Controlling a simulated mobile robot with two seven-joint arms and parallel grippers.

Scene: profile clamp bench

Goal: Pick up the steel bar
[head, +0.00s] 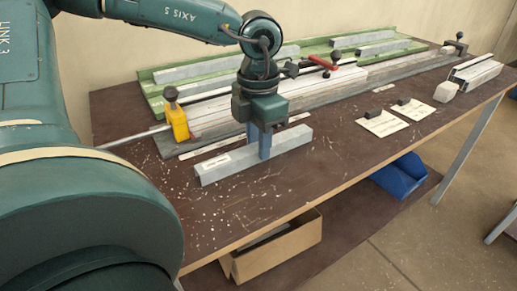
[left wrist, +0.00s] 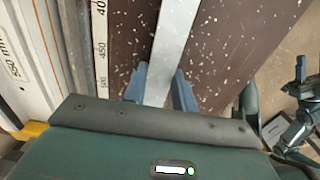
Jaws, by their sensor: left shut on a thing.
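The steel bar (head: 225,166) is a grey square bar near the front of the brown bench. It also shows in the left wrist view (left wrist: 172,35), running up between the fingers. My left gripper (head: 265,150) points down and is shut on the bar right of its middle; its blue fingers (left wrist: 160,88) sit on both sides. I cannot tell whether the bar touches the bench or is just above it. My right gripper is not in the head view; teal parts at the right of the left wrist view are too small to read.
Behind the bar lies a long profile bed (head: 330,90) with a yellow clamp (head: 177,122) at its left end. A green tray (head: 150,93) with grey bars stands at the back. Two pale cards (head: 382,124) lie to the right. The bench's front edge is close.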

